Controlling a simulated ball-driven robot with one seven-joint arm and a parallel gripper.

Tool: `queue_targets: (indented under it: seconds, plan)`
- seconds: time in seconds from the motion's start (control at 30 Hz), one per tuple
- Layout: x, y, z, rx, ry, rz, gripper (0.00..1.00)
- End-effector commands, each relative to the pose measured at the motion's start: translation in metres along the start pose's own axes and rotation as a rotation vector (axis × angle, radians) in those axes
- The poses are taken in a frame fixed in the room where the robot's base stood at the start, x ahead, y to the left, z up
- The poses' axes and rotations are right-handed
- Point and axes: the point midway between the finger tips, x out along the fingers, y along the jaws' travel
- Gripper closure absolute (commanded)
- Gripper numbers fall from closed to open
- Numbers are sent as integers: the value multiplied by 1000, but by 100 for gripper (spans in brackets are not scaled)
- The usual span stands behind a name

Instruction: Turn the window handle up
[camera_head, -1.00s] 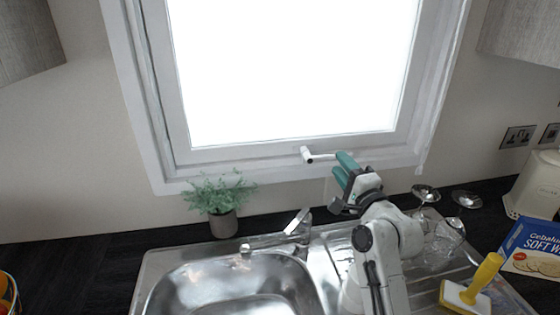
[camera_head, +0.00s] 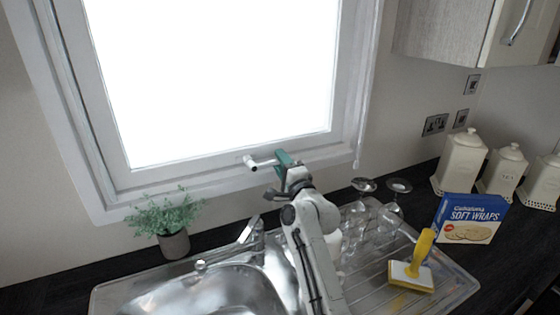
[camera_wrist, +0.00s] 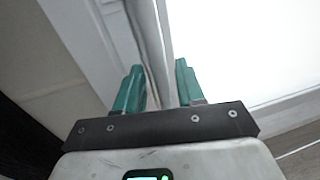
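The white window handle (camera_head: 262,163) sits on the lower part of the window frame. Its lever lies roughly level, pointing right from its mount. My gripper (camera_head: 283,160) is at the lever's right end in the head view, with its teal fingers up against the frame. In the wrist view my gripper (camera_wrist: 160,88) has its two teal fingers apart, with a pale strip showing between them. I cannot tell whether that strip is the lever or the window frame, or whether the fingers touch the lever.
Below the window are a potted plant (camera_head: 172,242), a tap (camera_head: 250,235) and a steel sink (camera_head: 215,290). A wall cupboard (camera_head: 440,30) hangs at upper right.

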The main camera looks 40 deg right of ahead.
Motion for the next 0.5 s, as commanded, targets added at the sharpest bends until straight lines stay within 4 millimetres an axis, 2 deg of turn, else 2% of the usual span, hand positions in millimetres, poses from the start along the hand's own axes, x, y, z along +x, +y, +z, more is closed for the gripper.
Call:
queue_targets:
  seconds: [0.1, 0.37, 0.5]
  plan:
    - [6, 0, -1, -2, 1, 0, 62]
    - [8, 0, 0, -2, 0, 0, 62]
    - [8, 0, 0, -2, 0, 0, 72]
